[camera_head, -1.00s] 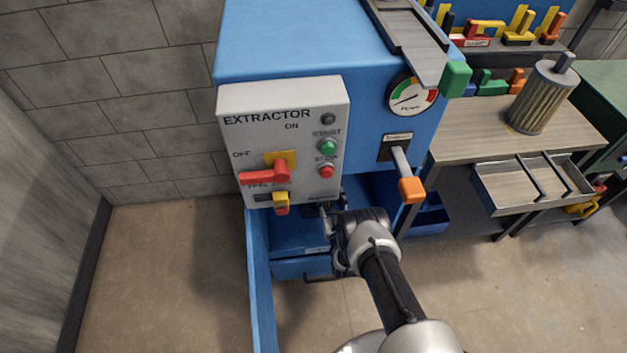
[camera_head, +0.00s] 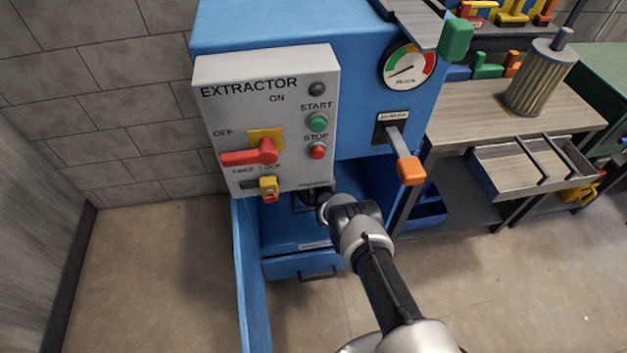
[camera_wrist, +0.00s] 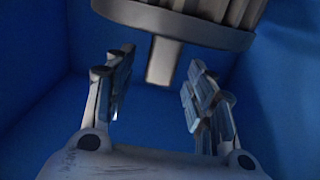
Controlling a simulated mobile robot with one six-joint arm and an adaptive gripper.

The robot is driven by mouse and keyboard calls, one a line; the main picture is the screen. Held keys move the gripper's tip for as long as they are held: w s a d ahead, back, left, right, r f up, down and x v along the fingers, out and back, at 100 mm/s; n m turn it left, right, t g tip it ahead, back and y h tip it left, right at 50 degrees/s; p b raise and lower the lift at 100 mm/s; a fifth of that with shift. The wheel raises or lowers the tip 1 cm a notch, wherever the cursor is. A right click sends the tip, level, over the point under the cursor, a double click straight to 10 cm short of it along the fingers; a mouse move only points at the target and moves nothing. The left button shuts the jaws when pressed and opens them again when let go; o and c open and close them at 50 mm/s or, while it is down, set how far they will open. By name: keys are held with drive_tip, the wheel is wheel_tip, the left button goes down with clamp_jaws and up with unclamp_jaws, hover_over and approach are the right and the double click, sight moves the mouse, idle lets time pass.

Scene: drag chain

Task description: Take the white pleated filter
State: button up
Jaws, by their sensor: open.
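In the wrist view, a pleated filter (camera_wrist: 175,22) hangs inside the blue extractor cabinet, with pale grey pleats above a round cap and a short stem (camera_wrist: 162,62) pointing down. Its upper part is out of frame, and its colour looks greyish in the shade. My gripper (camera_wrist: 160,88) is open and empty, with one finger on each side of the stem in the picture. I see no contact, and the gap in depth is unclear. In the head view, my arm reaches into the cabinet opening, and my wrist and the control panel hide most of the gripper and the filter.
The extractor control panel (camera_head: 268,120) overhangs the opening at the left. An orange-tipped lever (camera_head: 408,168) sticks out at the right. The open blue door (camera_head: 246,275) stands at the left.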

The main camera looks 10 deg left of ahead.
drive_tip(key=shift+w, duration=0.25)
drive_tip(key=shift+c, duration=0.4)
clamp_jaws()
idle(0.4)
drive_tip(key=shift+r, duration=0.1)
